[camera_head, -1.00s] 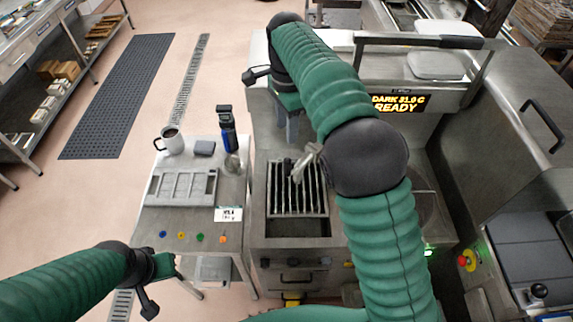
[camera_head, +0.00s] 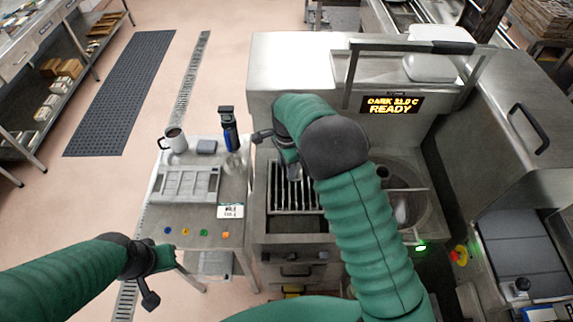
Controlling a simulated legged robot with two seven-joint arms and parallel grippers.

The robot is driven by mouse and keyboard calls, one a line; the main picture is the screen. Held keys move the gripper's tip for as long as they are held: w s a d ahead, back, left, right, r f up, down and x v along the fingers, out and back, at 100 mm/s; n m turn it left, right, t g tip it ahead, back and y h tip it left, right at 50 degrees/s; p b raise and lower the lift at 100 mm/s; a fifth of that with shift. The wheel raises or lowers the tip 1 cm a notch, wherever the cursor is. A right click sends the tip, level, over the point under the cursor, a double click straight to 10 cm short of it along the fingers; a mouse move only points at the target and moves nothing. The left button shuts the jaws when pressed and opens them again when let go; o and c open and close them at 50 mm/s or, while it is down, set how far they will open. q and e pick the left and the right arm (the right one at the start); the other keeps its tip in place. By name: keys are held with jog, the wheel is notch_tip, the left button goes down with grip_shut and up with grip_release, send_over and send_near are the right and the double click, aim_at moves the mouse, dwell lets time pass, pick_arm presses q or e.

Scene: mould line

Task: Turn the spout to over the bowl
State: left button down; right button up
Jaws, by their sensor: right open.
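The spout does not show clearly now; my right forearm covers the place above the slatted grate (camera_head: 283,200) where its metal end showed before. The round steel bowl (camera_head: 422,213) is set in the machine's top, right of my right arm, and is partly covered by it. My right gripper (camera_head: 288,168) is open, pointing down above the back of the grate. Whether it touches anything is hidden. My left gripper (camera_head: 163,278) is low at the left, in front of the side table and away from the machine; its jaw gap is not clear.
The side table holds a mug (camera_head: 173,141), a dark blue bottle (camera_head: 229,130), a grey mould tray (camera_head: 187,183) and a label card (camera_head: 231,211). A lit display (camera_head: 391,105) reads READY. A metal rail frame stands at the machine's back. A red and yellow button (camera_head: 460,254) is at right.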

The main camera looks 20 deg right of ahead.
jog(key=shift+w, duration=0.1)
grip_shut()
jog(key=shift+w+r, duration=0.1)
dwell(1.1)
